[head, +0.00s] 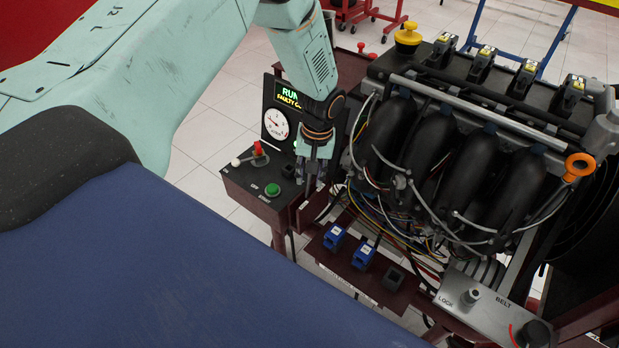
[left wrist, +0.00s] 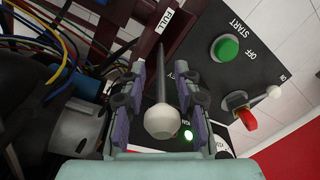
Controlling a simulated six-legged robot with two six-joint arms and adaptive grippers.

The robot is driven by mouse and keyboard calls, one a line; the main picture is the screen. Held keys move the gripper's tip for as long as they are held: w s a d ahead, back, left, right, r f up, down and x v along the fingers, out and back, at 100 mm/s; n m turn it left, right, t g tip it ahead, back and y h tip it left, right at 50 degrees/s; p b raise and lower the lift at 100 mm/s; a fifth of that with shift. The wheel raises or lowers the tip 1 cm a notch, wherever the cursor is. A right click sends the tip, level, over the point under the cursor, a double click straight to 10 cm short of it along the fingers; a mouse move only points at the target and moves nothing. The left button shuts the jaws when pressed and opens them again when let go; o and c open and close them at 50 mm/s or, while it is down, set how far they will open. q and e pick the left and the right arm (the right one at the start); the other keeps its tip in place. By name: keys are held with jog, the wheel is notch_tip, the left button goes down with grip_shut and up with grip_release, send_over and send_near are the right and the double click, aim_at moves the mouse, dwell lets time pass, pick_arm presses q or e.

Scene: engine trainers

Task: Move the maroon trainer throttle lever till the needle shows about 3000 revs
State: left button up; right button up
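The throttle lever (left wrist: 161,88) of the maroon trainer shows in the left wrist view as a dark stem with a cream knob (left wrist: 164,121). A FULL label (left wrist: 165,20) is near its far side. My left gripper (left wrist: 162,65) has a finger on each side of the lever, with gaps visible, so it is open around it. In the head view my left gripper (head: 314,172) points down at the console and hides the lever. The white dial (head: 276,124) is in view under a lit display (head: 289,96) reading RUN; its needle is too small to read. My right gripper is out of view.
The console (head: 238,184) carries a green button (head: 272,189) and a red switch (head: 258,149) beside a white-knobbed lever (head: 236,162). The engine (head: 455,160), with loose wires, stands right of my left gripper. Blue connectors (head: 334,237) sit below.

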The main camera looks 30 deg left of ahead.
pick_arm(q)
jog(key=shift+f, duration=0.5)
jog(key=shift+a, duration=0.25)
jog(key=shift+d, duration=0.15)
jog(key=c, duration=0.3)
grip_shut()
